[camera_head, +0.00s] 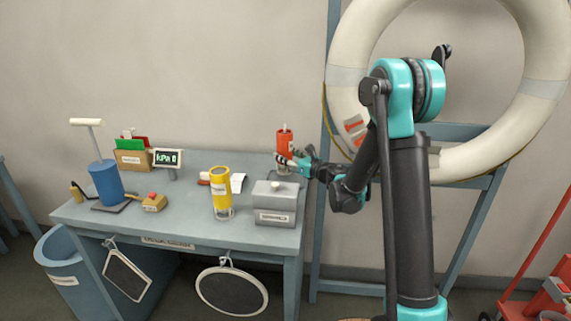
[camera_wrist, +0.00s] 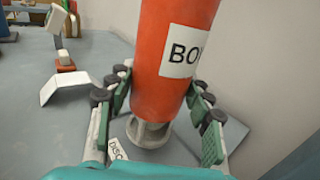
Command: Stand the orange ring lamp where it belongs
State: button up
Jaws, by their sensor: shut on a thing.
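The orange cylinder (camera_head: 285,139), which I take as the orange ring lamp, is upright at the back right of the workbench (camera_head: 190,232). In the wrist view it fills the upper middle (camera_wrist: 172,70), with a white label beginning "BO". My gripper (camera_head: 292,160) reaches it from the right and is shut on it; in the wrist view the finger pads (camera_wrist: 165,112) flank its lower part. A grey round foot (camera_wrist: 148,132) shows directly under it; I cannot tell whether it is part of the lamp or a separate stand.
A yellow cylinder (camera_head: 221,188) and a grey box with a knob (camera_head: 275,204) stand nearby. A blue hand pump (camera_head: 106,183), a small display (camera_head: 166,158) and a cardboard box of cards (camera_head: 132,158) are farther left. A big white ring (camera_head: 345,100) hangs behind my arm.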

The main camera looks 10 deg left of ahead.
jog(key=shift+f, duration=1.65)
jog(key=shift+f, duration=0.1)
jog(key=o, duration=1.4)
jog(key=shift+c, duration=0.2)
jog(key=shift+s+d, duration=0.1)
jog(key=shift+d, duration=0.1)
jog(key=v, duration=1.1)
jog(key=shift+s+d, duration=0.25)
